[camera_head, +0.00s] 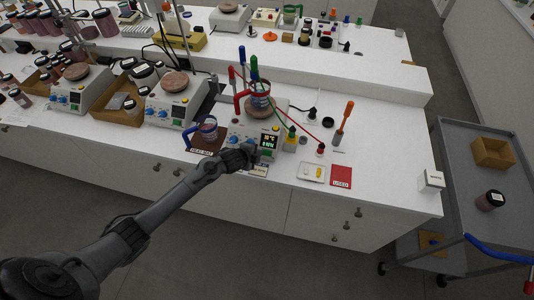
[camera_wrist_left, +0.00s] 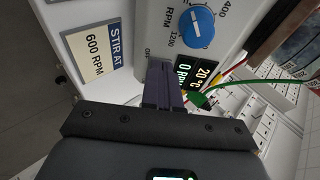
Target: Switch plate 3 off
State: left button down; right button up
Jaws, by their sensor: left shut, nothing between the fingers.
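Plate 3, the rightmost hotplate stirrer (camera_head: 239,131), stands at the front edge of the bench with a beaker (camera_head: 260,100) held over its top by a red clamp. My left gripper (camera_head: 245,153) is at its front panel, shut and empty. In the left wrist view the closed fingertips (camera_wrist_left: 159,65) are against or just short of the panel, beside the display (camera_wrist_left: 191,73), which reads 0 RPM and 20 °C. The blue RPM knob (camera_wrist_left: 188,27) is above them. A partly covered OFF label is by the fingertips; the switch itself is hidden. My right gripper is out of view.
A STIR AT 600 RPM card (camera_wrist_left: 93,48) lies by the panel. A small beaker (camera_head: 209,128) on a dark mat is left of the plate. A green cable (camera_wrist_left: 255,82) runs near the fingers. A white tray (camera_head: 311,172) and red card (camera_head: 341,177) lie to the right.

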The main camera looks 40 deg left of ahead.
pick_arm(q)
jog(key=shift+w+a+f+b, duration=0.1)
jog(key=shift+w+f+b, duration=0.15)
jog(key=shift+b, duration=0.1)
jog(key=shift+w+a+f, duration=0.1)
jog(key=shift+f, duration=0.05)
jog(key=shift+s+r+p, duration=0.25)
jog(key=shift+r+p, duration=0.2)
jog(key=shift+p, duration=0.05)
jog(key=shift+s+d+r+p, duration=0.45)
jog(key=shift+s+r+p, duration=0.3)
jog(key=shift+p, duration=0.5)
jog(key=p+v, duration=0.1)
jog(key=v, duration=1)
jog(key=shift+s, duration=0.2)
